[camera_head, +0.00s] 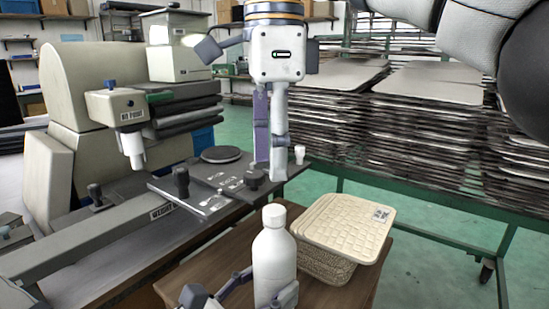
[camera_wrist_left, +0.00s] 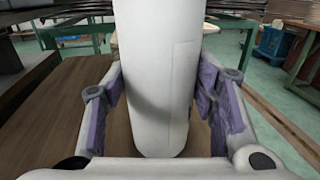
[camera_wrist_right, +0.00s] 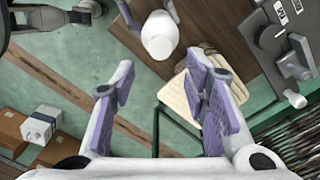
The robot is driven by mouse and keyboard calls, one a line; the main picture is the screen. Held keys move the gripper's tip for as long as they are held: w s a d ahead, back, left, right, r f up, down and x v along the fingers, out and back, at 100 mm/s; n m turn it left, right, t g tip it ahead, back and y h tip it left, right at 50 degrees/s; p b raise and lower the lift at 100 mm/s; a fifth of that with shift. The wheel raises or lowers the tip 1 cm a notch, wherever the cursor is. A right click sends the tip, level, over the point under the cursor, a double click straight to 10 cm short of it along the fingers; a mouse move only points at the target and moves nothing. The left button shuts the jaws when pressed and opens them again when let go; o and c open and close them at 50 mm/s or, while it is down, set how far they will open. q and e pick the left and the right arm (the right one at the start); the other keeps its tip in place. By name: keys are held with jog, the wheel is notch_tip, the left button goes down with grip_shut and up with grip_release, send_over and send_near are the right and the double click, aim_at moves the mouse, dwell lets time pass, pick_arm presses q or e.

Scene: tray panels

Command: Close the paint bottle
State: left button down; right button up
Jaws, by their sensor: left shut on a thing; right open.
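The white paint bottle (camera_head: 273,262) stands upright at the front of the brown table, with a white cap-like top (camera_head: 273,215). I cannot tell how firmly this top is seated. My left gripper (camera_head: 262,291) is shut around the bottle's body; the left wrist view shows the body (camera_wrist_left: 160,70) between its purple pads. My right gripper (camera_head: 269,165) is open and empty, pointing down above and behind the bottle. In the right wrist view the bottle's top (camera_wrist_right: 160,40) lies beyond the open fingers (camera_wrist_right: 160,78), apart from them.
A cream woven basket with a lid (camera_head: 345,225) stands right behind the bottle. A grey machine with a plate (camera_head: 215,190) and dark knobs is at the left; a small white knob-like piece (camera_head: 300,154) is at its end. Stacked trays (camera_head: 430,110) fill a green rack at the right.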

aim_at(274, 209)
notch_tip(274, 209, down, 8)
jog(key=shift+r, duration=0.15)
dwell(0.3)
grip_shut()
jog(key=m, duration=0.8)
jog(key=shift+o, duration=0.7)
grip_release()
